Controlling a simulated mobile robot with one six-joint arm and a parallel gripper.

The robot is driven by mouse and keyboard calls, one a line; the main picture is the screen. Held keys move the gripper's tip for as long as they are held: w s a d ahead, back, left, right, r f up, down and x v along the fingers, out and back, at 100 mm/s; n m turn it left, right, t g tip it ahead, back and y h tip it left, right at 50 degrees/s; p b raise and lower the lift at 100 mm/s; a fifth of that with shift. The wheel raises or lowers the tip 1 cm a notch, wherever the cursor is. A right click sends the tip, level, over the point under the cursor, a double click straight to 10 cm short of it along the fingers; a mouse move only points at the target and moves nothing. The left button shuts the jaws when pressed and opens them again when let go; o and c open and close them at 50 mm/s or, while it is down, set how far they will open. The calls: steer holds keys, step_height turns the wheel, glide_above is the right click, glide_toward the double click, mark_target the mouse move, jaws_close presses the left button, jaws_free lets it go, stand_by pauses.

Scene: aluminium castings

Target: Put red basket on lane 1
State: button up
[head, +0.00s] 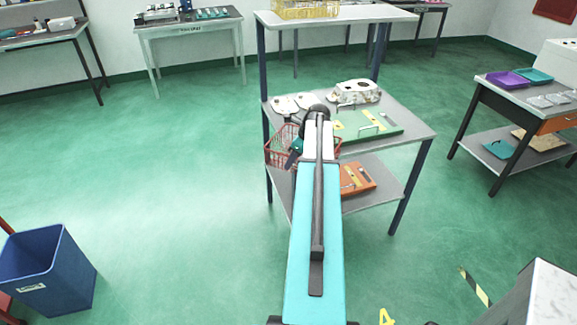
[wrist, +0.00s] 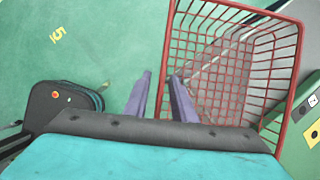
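The red basket (head: 281,150) is an open wire-mesh basket at the left side of the grey shelf rack, partly hidden behind my arm in the head view. In the wrist view the red basket (wrist: 232,75) fills the right half, and its interior looks empty. My gripper (wrist: 160,76) has its two purple fingers apart, one on each side of the basket's near left rim. A gap shows between the rim and the fingers. In the head view my arm hides the fingers. I cannot tell whether the basket rests on the shelf. No lane marked 1 is readable.
The rack's middle shelf (head: 408,118) carries a green board (head: 380,126) and metal castings (head: 355,92); an orange board (head: 356,180) lies below. A yellow basket (head: 306,9) stands on top. A blue bin (head: 47,268) is at left.

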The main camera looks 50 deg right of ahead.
steer(key=shift+b+v, duration=1)
steer(key=shift+v, duration=3.6)
steer(key=w+a+f+n+g+y, duration=0.1)
steer(key=w+a+f+n, duration=0.2)
steer(key=a+f, duration=0.4)
steer(key=w+a+f+n+g, duration=0.1)
steer(key=w+a+f+n, duration=0.2)
steer(key=a+f, duration=0.35)
steer(key=s+a+f+n+g+y, duration=0.1)
steer(key=s+a+f+n+g, duration=0.15)
steer(key=a+f+n, duration=1.2)
steer(key=s+a+f+n+g, duration=0.1)
steer(key=s+a+f, duration=0.25)
steer(key=a, duration=0.35)
steer(key=s+a+f+n+g+h, duration=0.1)
steer(key=s+a+f+n, duration=0.1)
steer(key=a+f, duration=0.35)
steer(key=s+a+f+n+g, duration=0.1)
steer(key=s+a+f, duration=0.2)
steer(key=a, duration=0.4)
steer(key=s+a+f+n+g+h, duration=0.1)
steer(key=s+a+f+n, duration=0.2)
steer(key=s, duration=0.3)
steer(key=s+a+f+n+g+h, duration=0.1)
steer(key=s+a+f+n, duration=0.2)
steer(key=s+a+n, duration=0.2)
steer(key=shift+s+f+n, duration=0.25)
steer(key=shift+s+n, duration=0.3)
steer(key=shift+s, duration=0.7)
